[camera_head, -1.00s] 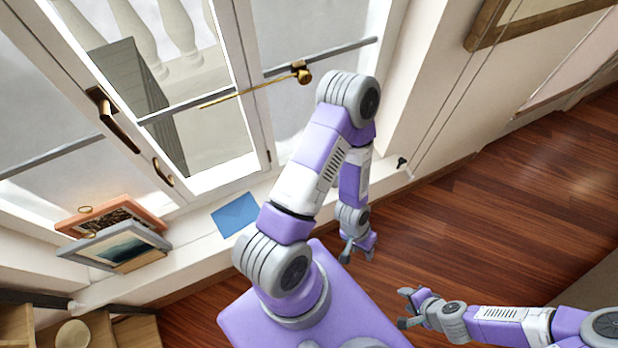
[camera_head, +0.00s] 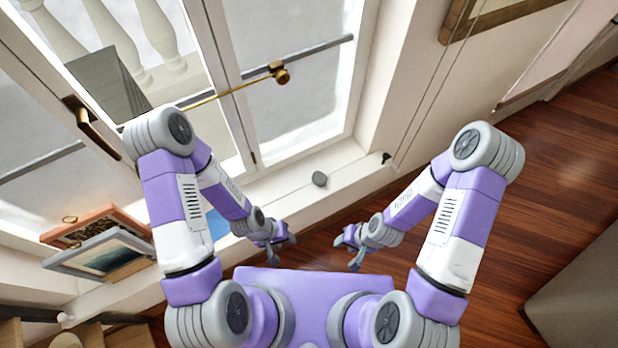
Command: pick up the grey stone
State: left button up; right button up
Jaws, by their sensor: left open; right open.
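The grey stone (camera_head: 320,178) is a small dark rounded lump on the white window sill (camera_head: 345,172), right of the middle of the window. My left gripper (camera_head: 285,246) is open and empty, below and left of the stone in the picture, by the sill's front edge. My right gripper (camera_head: 347,252) is open and empty, below and slightly right of the stone, over the wooden floor. Neither gripper touches the stone.
A blue sheet (camera_head: 217,224) lies on the sill, partly hidden by my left arm. Two framed pictures (camera_head: 98,252) lean at the sill's left end. A brass window rod (camera_head: 235,92) crosses the window.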

aim_at(319, 179)
jog(key=k, duration=0.5)
jog(key=z, duration=0.95)
jog(key=i, duration=0.75)
jog(key=u, duration=2.5)
